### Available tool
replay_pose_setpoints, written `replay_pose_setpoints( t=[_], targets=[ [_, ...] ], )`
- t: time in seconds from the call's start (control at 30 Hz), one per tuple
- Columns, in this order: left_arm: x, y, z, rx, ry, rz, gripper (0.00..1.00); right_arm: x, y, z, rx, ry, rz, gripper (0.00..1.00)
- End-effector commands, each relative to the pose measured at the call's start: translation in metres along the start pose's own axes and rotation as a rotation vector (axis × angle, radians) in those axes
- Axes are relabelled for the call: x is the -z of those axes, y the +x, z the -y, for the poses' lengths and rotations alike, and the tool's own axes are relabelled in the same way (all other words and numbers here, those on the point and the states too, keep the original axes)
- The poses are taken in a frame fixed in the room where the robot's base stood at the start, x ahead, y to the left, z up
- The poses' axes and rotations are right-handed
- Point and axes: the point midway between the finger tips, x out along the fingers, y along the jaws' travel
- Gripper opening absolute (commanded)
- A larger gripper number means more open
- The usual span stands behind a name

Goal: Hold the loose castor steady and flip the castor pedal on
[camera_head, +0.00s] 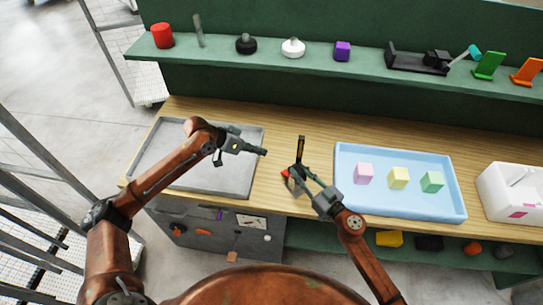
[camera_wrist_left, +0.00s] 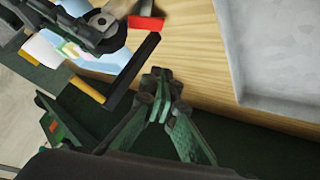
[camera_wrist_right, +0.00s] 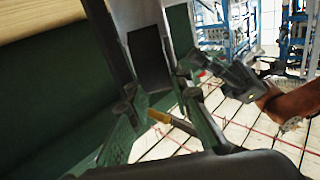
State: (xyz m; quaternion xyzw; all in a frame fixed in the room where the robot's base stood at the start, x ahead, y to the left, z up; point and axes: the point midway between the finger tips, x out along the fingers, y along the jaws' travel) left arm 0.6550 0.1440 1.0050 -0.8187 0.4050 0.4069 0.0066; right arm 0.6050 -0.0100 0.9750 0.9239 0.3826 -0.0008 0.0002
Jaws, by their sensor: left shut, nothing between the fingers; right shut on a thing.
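The loose castor (camera_head: 299,170) is a dark piece with a red pedal (camera_head: 285,173), above the bench near its front edge. A dark upright part with a yellow strip (camera_head: 301,148) rises from it. My right gripper (camera_head: 299,180) is shut on the castor. In the right wrist view, a dark block (camera_wrist_right: 151,60) sits between the fingers. My left gripper (camera_head: 264,152) is shut and empty, left of the castor and apart from it. The castor's grasped part is partly hidden.
A grey tray (camera_head: 251,183) lies left on the wooden bench. A blue tray (camera_head: 345,207) with pink, yellow and green blocks lies right. A white box (camera_head: 495,193) stands far right. A green shelf (camera_head: 215,56) behind holds several objects. Bare wood surrounds the castor.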

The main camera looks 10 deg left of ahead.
Motion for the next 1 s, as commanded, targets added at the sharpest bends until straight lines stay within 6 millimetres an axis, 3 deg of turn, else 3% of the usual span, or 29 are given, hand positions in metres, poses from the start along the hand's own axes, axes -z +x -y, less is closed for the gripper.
replay_pose_setpoints(
  t=[0.2, 0.63, 0.67, 1.0],
  targets=[
    [0.0, -0.022, 0.003, 0.0, 0.001, -0.001, 0.0, 0.001, 0.0, 0.0, 0.0, 0.0, -0.001, 0.0],
    [0.0, -0.024, 0.003, -0.001, 0.001, -0.001, 0.0, 0.001, 0.0, 0.0, -0.001, -0.001, -0.001, 0.0],
    [0.0, -0.024, 0.003, -0.001, 0.001, -0.001, 0.0, 0.001, 0.0, 0.0, -0.001, -0.001, -0.001, 0.2],
    [0.0, -0.024, 0.003, -0.001, 0.001, -0.001, 0.0, 0.0, 0.0, 0.0, 0.0, 0.0, -0.001, 0.4]
  ],
)
